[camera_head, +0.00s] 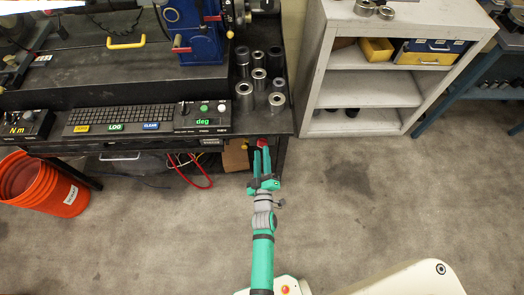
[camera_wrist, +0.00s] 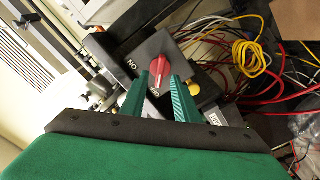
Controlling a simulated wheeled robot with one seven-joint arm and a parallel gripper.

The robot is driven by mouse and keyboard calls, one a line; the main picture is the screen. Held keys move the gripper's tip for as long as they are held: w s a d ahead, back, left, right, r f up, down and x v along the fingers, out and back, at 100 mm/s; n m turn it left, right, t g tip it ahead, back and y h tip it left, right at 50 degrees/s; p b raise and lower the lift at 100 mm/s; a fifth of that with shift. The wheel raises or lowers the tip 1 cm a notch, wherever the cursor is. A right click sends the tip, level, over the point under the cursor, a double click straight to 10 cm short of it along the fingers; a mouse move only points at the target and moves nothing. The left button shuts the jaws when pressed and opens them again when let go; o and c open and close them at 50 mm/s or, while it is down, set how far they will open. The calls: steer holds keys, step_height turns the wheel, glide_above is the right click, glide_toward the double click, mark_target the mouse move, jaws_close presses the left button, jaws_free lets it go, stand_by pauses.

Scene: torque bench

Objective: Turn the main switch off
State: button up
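The main switch is a red rotary knob (camera_wrist: 159,66) on a dark square plate (camera_wrist: 184,45) in the wrist view. An ON label (camera_wrist: 132,65) is left of the knob, and another label below it is partly hidden by the fingers. I cannot tell surely which label the knob points to. In the head view the red knob (camera_head: 262,142) is at the bench's front edge, near its right corner. My green gripper (camera_head: 262,157) is just in front of it. In the wrist view my gripper's fingers (camera_wrist: 158,77) are apart, one on each side of the knob; no firm contact shows.
The dark bench (camera_head: 150,92) holds a keypad console (camera_head: 120,118) and several metal sockets (camera_head: 259,75). Loose cables (camera_wrist: 258,55) hang right of the switch. An orange bucket (camera_head: 45,185) stands at left and a grey shelf (camera_head: 350,95) at right. The floor in front is clear.

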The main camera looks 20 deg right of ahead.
steer(key=v, duration=0.8)
steer(key=shift+s, duration=0.3)
steer(key=shift+a, duration=0.1)
steer(key=s+a+r+m+y, duration=0.1)
steer(key=s+a+r, duration=0.15)
steer(key=s, duration=0.25)
steer(key=s+a+r+m+g+y, duration=0.1)
steer(key=s+a, duration=0.3)
steer(key=s+a+r+m, duration=0.1)
steer(key=s+a+r, duration=0.15)
steer(key=s, duration=0.25)
steer(key=s+a+r+m+g+y, duration=0.1)
steer(key=s+a+r+m+y, duration=0.2)
steer(key=s+r, duration=0.7)
steer(key=shift+s+a+r, duration=0.15)
steer(key=shift+a+r, duration=0.05)
steer(key=shift+a, duration=0.05)
